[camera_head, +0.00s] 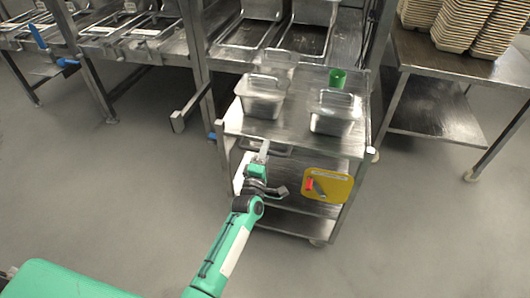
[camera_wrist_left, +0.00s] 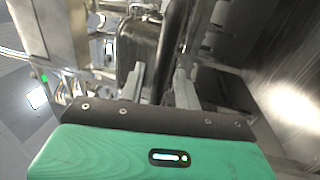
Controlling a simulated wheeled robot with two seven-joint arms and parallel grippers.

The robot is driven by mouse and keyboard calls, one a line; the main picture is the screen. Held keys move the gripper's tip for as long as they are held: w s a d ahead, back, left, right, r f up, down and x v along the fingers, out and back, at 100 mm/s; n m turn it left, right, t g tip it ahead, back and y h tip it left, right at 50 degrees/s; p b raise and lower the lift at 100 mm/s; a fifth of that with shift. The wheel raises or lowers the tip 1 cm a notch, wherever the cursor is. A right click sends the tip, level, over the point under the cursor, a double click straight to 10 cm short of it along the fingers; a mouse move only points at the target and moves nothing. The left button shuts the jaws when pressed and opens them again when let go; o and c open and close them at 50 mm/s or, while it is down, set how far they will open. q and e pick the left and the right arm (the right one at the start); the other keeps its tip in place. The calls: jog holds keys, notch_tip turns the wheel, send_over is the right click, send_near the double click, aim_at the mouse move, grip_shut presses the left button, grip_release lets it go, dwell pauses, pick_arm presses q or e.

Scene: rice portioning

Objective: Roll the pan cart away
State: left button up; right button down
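The pan cart (camera_head: 290,135) is a steel trolley in the middle of the head view, with lower shelves and a yellow panel (camera_head: 328,186) with a red part on its near side. My left gripper (camera_head: 263,148) is at the near left edge of the cart. In the left wrist view, the fingers of my left gripper (camera_wrist_left: 160,85) are apart, with a dark bar (camera_wrist_left: 174,45) between them; a gap shows beside it. My right gripper is out of view.
A steel counter with pan slots (camera_head: 150,45) stands behind and left of the cart. A side table (camera_head: 455,66) with stacked trays (camera_head: 478,25) stands at the right. A green cup (camera_head: 337,78) is at the cart's back. Grey floor is clear in front and at the right.

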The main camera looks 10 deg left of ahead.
pick_arm(q)
jog(key=s+f, duration=0.2)
jog(key=s, duration=1.1)
jog(key=shift+s+a+f, duration=0.2)
jog(key=shift+s+f, duration=0.05)
jog(key=shift+f, duration=0.1)
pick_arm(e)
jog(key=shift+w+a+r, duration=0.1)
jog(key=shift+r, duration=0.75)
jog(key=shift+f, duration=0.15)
